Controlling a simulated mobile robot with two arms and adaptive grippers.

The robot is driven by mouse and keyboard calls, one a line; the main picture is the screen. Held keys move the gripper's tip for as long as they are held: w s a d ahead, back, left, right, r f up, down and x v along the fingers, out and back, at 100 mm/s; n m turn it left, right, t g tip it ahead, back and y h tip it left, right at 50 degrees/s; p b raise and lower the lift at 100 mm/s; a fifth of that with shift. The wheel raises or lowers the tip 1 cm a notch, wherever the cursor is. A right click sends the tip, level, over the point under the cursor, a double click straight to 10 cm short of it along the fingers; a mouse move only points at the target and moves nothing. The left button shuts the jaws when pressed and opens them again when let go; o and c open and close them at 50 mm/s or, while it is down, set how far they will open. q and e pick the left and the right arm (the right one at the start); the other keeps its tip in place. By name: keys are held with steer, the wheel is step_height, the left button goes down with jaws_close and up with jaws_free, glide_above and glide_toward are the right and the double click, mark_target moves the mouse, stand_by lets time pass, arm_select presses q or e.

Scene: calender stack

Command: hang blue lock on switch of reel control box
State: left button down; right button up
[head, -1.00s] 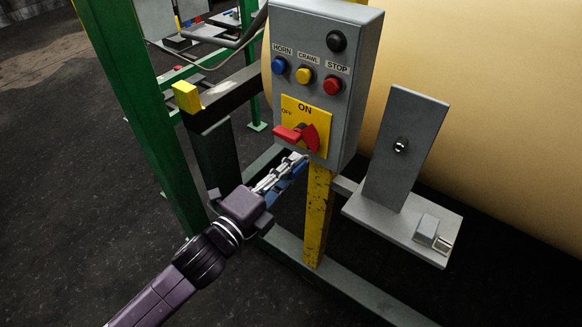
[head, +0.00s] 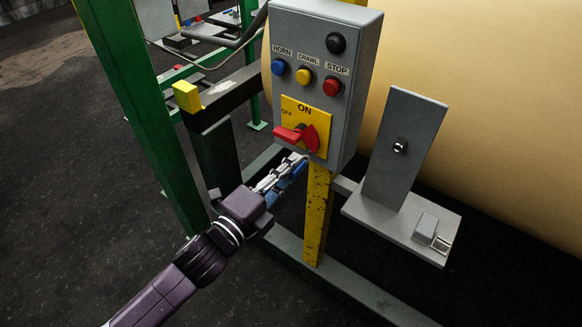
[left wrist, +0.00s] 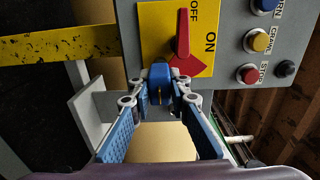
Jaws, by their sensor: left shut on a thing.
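The grey reel control box (head: 355,75) carries a yellow plate (head: 291,108) marked ON and OFF, with a red rotary switch (head: 310,137) on it. The handle points left, toward OFF. In the left wrist view, the red switch (left wrist: 184,38) stands just beyond my fingertips. My left gripper (head: 294,165) is just below the switch in the head view. It is shut on the blue lock (left wrist: 160,78), which sits between the fingertips at the lower edge of the plate. The lock's shackle is hard to make out, and I cannot tell whether it touches the switch. My right gripper is not in view.
Blue, yellow and red buttons (head: 304,75) and a black knob (head: 337,42) sit above the switch. A yellow post (head: 318,215) stands below the box. A grey bracket plate (head: 402,150) is at the right, and a green frame post (head: 140,110) at the left.

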arm_select(q)
steer(key=shift+x, duration=1.65)
steer(key=c, duration=1.7)
jaws_free()
steer(key=shift+c, duration=0.2)
steer(key=o, duration=0.4)
steer(key=shift+s, duration=0.1)
steer(key=shift+p+v, duration=0.45)
steer(key=shift+v, duration=3)
